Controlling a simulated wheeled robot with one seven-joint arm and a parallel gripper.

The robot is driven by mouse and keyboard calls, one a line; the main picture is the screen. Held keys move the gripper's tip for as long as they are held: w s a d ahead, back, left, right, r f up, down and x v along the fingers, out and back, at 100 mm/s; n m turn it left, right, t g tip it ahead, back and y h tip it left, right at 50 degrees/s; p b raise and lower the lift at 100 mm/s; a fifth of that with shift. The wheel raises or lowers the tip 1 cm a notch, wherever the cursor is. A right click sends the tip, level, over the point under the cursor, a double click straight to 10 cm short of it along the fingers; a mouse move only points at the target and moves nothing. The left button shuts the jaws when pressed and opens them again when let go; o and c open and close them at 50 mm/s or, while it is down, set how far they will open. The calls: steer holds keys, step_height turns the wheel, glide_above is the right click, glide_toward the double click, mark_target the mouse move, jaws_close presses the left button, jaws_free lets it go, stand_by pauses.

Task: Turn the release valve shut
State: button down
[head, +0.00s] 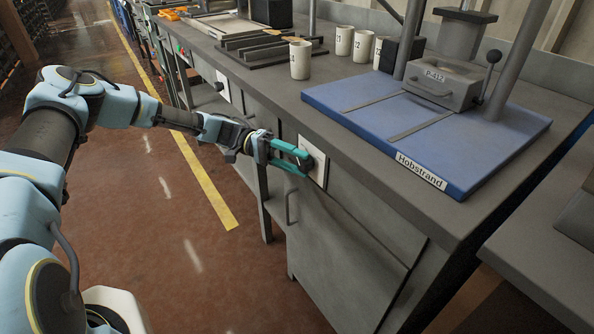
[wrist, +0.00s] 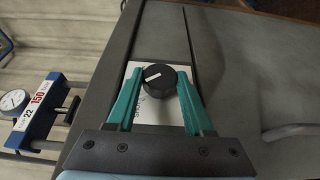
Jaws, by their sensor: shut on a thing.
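A round black knob (wrist: 158,82) with a white pointer line sits on a white plate (wrist: 150,112) on the front of the workbench. The pointer line slants, with its outer end toward the left in the wrist view.
A blue press base (head: 470,150) marked Hobstrand, with a grey block (head: 440,88) labelled P-412, stands on the bench above. Several white cups (head: 300,60) stand behind it. Another plate with a dark knob (head: 221,86) is farther left. A door handle (head: 288,207) juts out below.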

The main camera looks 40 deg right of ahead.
steer(key=shift+f+n+g+h+b, duration=0.2)
steer(key=shift+n+g+h+b, duration=0.15)
steer(key=shift+g+b, duration=0.45)
steer(key=shift+r, duration=0.1)
steer(key=shift+c, duration=1.4)
jaws_free()
steer(key=b+v, duration=0.2)
steer(key=v, duration=0.8)
steer(key=shift+w+a+b, duration=0.15)
steer(key=shift+w+b, duration=0.15)
steer(key=shift+w, duration=0.05)
